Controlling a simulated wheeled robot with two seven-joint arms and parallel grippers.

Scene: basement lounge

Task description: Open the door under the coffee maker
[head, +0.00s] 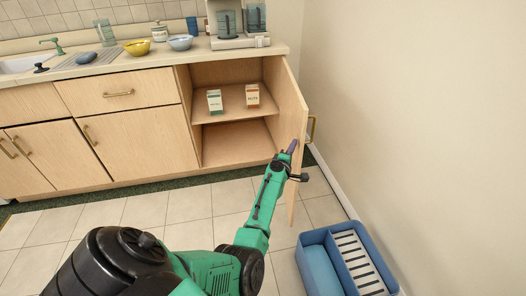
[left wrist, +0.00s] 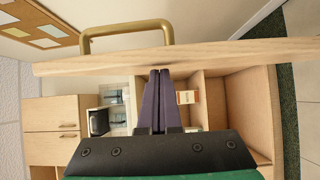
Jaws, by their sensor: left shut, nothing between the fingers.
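The wooden cabinet door (head: 289,105) under the coffee maker (head: 235,28) stands swung wide open, hinged at its right side. Its brass handle (head: 311,129) is on the outer face, toward the right wall. My left gripper (head: 293,147) is shut and empty, at the inner side of the door. In the left wrist view the purple fingers (left wrist: 157,98) point at the door's edge (left wrist: 220,56), with the brass handle (left wrist: 125,32) beyond it. I cannot tell whether the fingertips touch the door. My right gripper is not in view.
The open cabinet holds two small cartons (head: 214,101) (head: 252,96) on its shelf (head: 233,108). A blue crate (head: 311,238) stands on the floor by the right wall. Bowls (head: 180,42) and a sink (head: 18,64) are on the counter. The tiled floor left of my arm is clear.

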